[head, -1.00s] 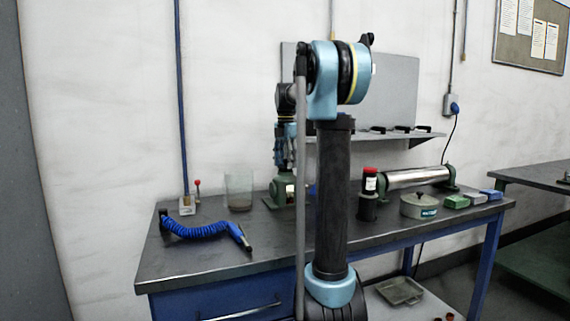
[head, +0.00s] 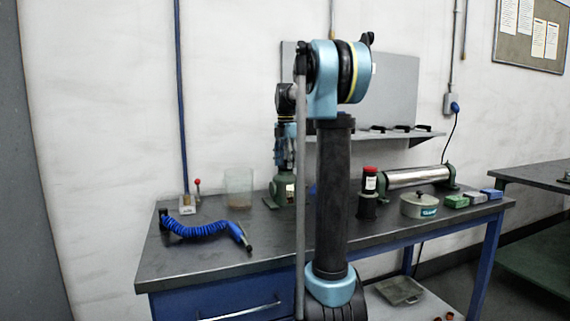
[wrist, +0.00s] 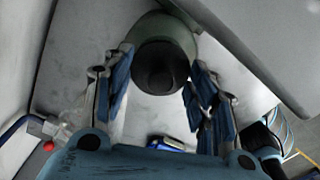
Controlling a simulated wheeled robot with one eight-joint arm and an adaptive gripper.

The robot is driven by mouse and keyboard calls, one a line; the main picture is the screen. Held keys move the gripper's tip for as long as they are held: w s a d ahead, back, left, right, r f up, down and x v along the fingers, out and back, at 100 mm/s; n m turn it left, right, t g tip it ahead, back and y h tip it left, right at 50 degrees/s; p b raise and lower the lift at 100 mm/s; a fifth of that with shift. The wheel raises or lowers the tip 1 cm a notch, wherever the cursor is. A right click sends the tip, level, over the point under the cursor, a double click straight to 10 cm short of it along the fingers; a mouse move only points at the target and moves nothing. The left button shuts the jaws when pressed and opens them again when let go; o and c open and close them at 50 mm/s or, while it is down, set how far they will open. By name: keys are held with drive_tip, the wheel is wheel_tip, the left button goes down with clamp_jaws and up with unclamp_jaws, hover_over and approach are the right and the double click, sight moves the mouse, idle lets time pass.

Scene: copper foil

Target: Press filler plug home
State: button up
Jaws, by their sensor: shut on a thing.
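In the wrist view a dark round plug (wrist: 160,67) sits at the end of a green rounded body (wrist: 165,25), between my blue-padded fingers. My gripper (wrist: 161,78) is shut on the plug, a finger at either side of it. In the head view my gripper (head: 285,155) points down over the green housing (head: 281,190) on the bench. The plug is hidden there by my fingers, and my own arm covers part of the scene right of the housing. How deep the plug sits cannot be told.
On the bench (head: 200,260) a clear beaker (head: 238,188) and a coiled blue hose (head: 200,230) stand left. A red-capped container (head: 369,188), steel roller (head: 412,178), round tin (head: 418,205) and small boxes (head: 475,198) are right. A shelf (head: 390,138) is behind.

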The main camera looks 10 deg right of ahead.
drive_tip(key=o, duration=1.2)
drive_tip(key=o, duration=0.5)
drive_tip(key=shift+r, duration=0.1)
drive_tip(key=shift+r, duration=3.4)
